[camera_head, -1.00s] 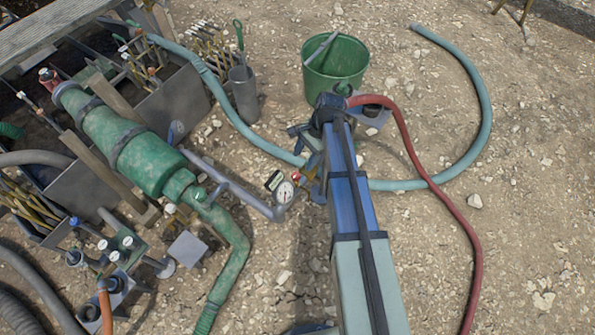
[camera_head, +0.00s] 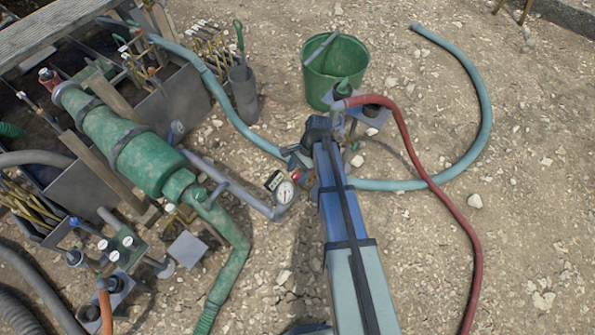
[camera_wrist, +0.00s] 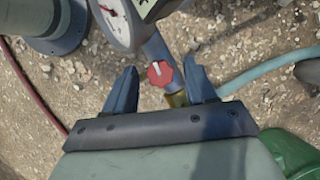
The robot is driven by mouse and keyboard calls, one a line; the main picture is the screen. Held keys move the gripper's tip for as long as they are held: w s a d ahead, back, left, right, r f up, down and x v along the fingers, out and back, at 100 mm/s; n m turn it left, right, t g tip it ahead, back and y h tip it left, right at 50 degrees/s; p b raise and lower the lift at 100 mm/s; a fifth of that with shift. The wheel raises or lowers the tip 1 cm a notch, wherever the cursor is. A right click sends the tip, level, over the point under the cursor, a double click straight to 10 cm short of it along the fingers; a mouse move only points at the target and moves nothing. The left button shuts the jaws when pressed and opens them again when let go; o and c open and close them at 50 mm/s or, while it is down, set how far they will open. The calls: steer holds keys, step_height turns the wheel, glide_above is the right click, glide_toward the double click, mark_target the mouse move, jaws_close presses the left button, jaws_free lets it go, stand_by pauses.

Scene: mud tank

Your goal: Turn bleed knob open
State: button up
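The bleed knob (camera_wrist: 160,73) is a small red, faceted knob with a white mark, on a brass fitting (camera_wrist: 176,99). In the wrist view it shows between the two blue fingers of my gripper (camera_wrist: 160,66), which is open with gaps on both sides. I cannot tell whether the fingertips reach down to its depth. A round white gauge (camera_wrist: 115,20) sits just above the knob. In the head view the gauge (camera_head: 285,191) stands at the end of a grey pipe, and my gripper (camera_head: 296,162) is just right of and above it; the knob is mostly hidden there.
A green bucket (camera_head: 336,72) stands at the top. A red hose (camera_head: 437,185) and a teal hose (camera_head: 486,110) lie on the gravel at right. A green pump pipe (camera_head: 232,245) runs at left. Open gravel lies to the lower right.

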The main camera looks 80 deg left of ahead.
steer(key=c, duration=0.9)
steer(key=shift+n+h, duration=0.3)
steer(key=shift+n, duration=0.5)
steer(key=shift+c, duration=0.2)
steer(key=o, duration=1)
steer(key=shift+o, duration=0.2)
steer(key=v, duration=1.4)
steer(key=shift+s, duration=0.2)
steer(key=shift+f, duration=0.1)
